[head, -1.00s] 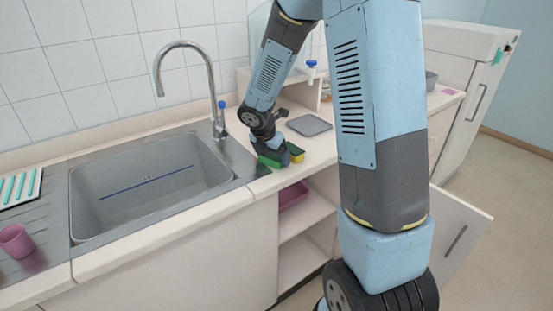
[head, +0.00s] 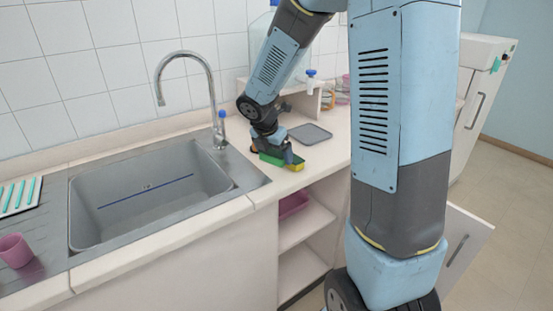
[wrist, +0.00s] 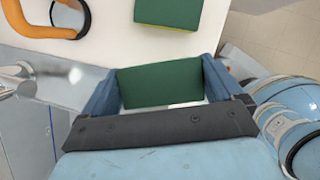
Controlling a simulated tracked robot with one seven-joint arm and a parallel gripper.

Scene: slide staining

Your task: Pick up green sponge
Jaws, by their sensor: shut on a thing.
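A green sponge (wrist: 160,83) sits between the two blue fingers of my gripper (wrist: 162,88) in the wrist view. The fingers are shut on its two ends. In the head view my gripper (head: 270,149) holds the green sponge (head: 271,160) over the worktop, just right of the sink. Another sponge, green on top with a yellow layer, lies on the worktop (wrist: 170,12) ahead of the gripper. Its yellow part shows right beside the held sponge in the head view (head: 297,167). The gripper hides part of the held sponge.
The grey sink (head: 150,200) with its tap (head: 190,65) is to the left. A grey tray (head: 310,134) lies behind the gripper. An orange ringed object (wrist: 40,22) is in the wrist view's upper left. An open shelf (head: 305,230) is below the worktop.

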